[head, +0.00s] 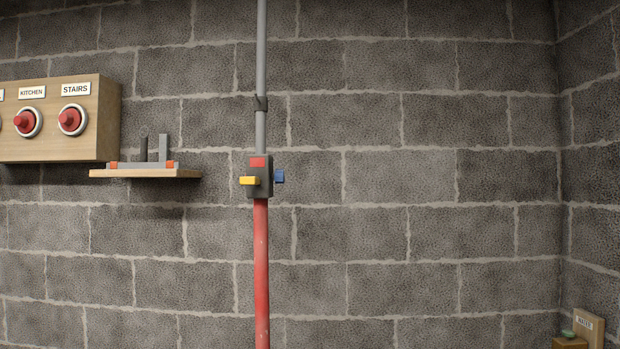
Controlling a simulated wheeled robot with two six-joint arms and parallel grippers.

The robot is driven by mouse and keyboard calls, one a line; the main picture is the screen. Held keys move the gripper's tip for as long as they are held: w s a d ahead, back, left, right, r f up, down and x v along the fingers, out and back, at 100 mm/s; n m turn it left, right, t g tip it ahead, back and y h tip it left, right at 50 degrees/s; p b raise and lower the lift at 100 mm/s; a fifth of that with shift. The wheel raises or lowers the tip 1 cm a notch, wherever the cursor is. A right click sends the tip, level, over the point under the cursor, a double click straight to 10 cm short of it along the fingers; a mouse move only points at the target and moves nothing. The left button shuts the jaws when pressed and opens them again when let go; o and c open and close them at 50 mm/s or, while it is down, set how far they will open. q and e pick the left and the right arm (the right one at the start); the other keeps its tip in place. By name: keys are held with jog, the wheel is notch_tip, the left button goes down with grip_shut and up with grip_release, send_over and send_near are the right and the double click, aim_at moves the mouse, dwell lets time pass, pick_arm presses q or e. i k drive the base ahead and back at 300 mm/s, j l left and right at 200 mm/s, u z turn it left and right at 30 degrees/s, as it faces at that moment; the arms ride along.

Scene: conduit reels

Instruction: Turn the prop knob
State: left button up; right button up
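An upright prop stands near the middle left of the head view, with a grey upper tube (261,60) and a red lower tube (261,270). A dark grey housing (265,186) sits where the two tubes meet and has a red patch near its top. A small blue knob (279,177) sticks out of the housing's right side. A yellow lever or tab (249,181) sticks out at its front left. A dark clip (260,103) is on the grey tube above. Neither of my grippers is in view, and nothing touches the housing.
A wooden panel (60,146) with red plugs or knobs labelled KITCHEN and STAIRS is on the wall at left. A small wooden shelf (150,173) holds a grey bracket. A labelled wooden piece (590,326) stands at bottom right. The wall right of the prop is bare.

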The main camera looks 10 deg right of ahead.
aim_at(279, 176)
jog(key=l+u, duration=0.15)
jog(key=l, duration=0.6)
jog(key=i+z, duration=0.55)
jog(key=i, duration=0.1)
